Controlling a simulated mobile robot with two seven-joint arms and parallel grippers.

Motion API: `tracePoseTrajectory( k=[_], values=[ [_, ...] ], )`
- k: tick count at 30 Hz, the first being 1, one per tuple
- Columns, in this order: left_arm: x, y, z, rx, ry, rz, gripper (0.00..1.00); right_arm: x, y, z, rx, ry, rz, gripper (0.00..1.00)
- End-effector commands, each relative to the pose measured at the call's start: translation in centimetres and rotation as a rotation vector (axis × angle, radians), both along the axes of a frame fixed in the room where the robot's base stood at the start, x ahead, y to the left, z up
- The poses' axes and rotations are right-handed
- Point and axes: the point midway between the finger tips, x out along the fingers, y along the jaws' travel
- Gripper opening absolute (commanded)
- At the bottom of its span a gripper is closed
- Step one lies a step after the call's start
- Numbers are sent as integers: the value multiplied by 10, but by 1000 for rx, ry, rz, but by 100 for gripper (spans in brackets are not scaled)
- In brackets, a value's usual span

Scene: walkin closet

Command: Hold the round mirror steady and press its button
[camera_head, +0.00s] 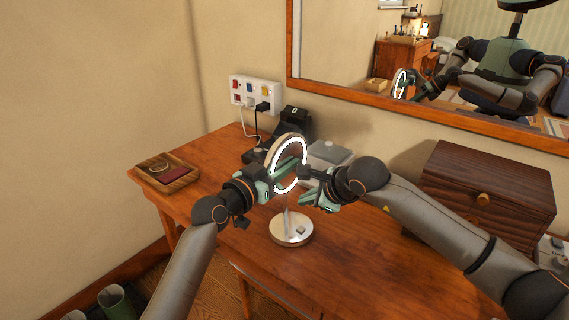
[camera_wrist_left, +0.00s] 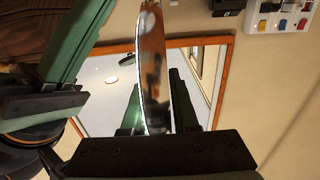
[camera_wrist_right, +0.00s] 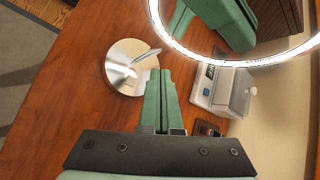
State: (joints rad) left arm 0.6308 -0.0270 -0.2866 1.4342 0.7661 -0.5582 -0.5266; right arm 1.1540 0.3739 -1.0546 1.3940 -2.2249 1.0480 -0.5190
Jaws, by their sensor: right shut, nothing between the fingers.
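The round mirror (camera_head: 302,167) has a lit white ring and stands on a thin stem with a round silver base (camera_head: 283,238) on the desk. A small raised button (camera_head: 300,230) shows on the base. My left gripper (camera_head: 284,172) has one finger on each side of the mirror's rim; the left wrist view shows the mirror (camera_wrist_left: 154,65) edge-on, filling the gap between the fingers. My right gripper (camera_head: 310,200) is shut and empty, to the right of the mirror's lower part and above the base. In the right wrist view its fingers (camera_wrist_right: 161,90) are together beside the base (camera_wrist_right: 128,85).
A wooden tray (camera_head: 187,180) lies at the desk's left end. A grey box (camera_head: 328,151) and a black device (camera_head: 297,120) stand behind the mirror. A dark wooden drawer box (camera_head: 490,185) is on the right. A large wall mirror (camera_head: 350,50) hangs behind. The front desktop is clear.

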Motion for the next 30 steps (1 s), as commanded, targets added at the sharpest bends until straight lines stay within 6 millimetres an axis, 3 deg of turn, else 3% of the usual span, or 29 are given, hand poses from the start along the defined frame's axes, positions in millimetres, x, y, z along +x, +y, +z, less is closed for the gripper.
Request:
tracePoseTrajectory(
  k=[1, 7, 20, 30],
  values=[
    [0, 0, 0, 1, 1, 0, 35, 0, 0, 0, 0, 0, 0, 0],
    [0, 0, 0, 0, 0, 0, 56, 0, 0, 0, 0, 0, 0, 0],
    [-8, 7, 0, 1, -2, 1, 56, 0, 0, 0, 0, 0, 0, 0],
    [-54, 40, -1, 4, -2, 1, 56, 0, 0, 0, 0, 0, 0, 0]
  ],
)
